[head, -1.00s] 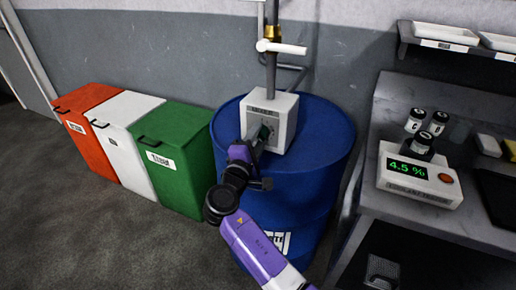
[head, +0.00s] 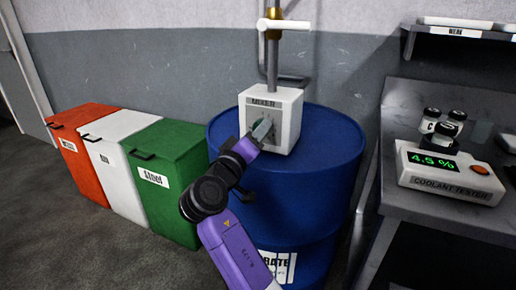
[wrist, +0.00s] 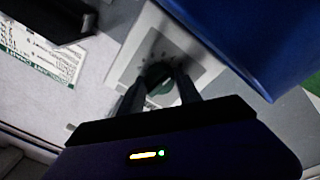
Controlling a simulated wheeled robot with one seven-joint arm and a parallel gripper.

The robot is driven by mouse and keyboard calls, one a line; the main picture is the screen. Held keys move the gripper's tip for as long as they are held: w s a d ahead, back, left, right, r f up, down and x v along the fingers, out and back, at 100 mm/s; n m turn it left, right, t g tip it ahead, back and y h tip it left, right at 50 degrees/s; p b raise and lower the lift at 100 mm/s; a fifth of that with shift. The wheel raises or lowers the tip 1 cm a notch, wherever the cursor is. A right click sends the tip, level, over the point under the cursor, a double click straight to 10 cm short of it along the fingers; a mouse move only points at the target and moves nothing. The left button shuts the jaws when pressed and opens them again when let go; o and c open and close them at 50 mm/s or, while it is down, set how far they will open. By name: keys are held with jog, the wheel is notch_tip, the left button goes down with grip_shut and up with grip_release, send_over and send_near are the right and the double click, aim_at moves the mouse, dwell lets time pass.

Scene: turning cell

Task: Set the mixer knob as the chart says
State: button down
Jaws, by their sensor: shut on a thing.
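The mixer (head: 285,104) is a white box labelled MIXER on top of the blue drum (head: 325,158). Its knob (wrist: 160,78) is dark green and sits on a plate with small marks around it; the marks are too small to read. My gripper (head: 258,132) reaches the mixer's front face from below left and is shut on the knob. In the wrist view both fingers (wrist: 160,90) lie on either side of the knob and partly hide it.
The coolant tester (head: 450,175) on the right bench (head: 400,115) reads 4.5 %, with several small bottles (head: 430,118) behind it. Red (head: 75,155), white (head: 112,165) and green (head: 165,180) bins stand left of the drum. A pipe (head: 273,50) rises from the mixer.

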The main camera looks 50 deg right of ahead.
jog(key=m+b, duration=0.4)
jog(key=b, duration=0.1)
jog(key=m+b, duration=0.3)
jog(key=shift+w+f+g, duration=0.15)
jog(key=shift+f+g, duration=0.25)
jog(key=m+b, duration=0.4)
jog(key=shift+r, duration=0.15)
jog(key=shift+r+m+g+b, duration=0.15)
jog(key=shift+m+g+b, duration=0.25)
jog(key=shift+m+b, duration=0.6)
jog(key=shift+m, duration=0.3)
jog(key=c, duration=0.8)
grip_release()
jog(key=shift+w+r, duration=0.1)
jog(key=shift+c, duration=0.2)
jog(key=p+v, duration=0.2)
jog(key=v, duration=0.6)
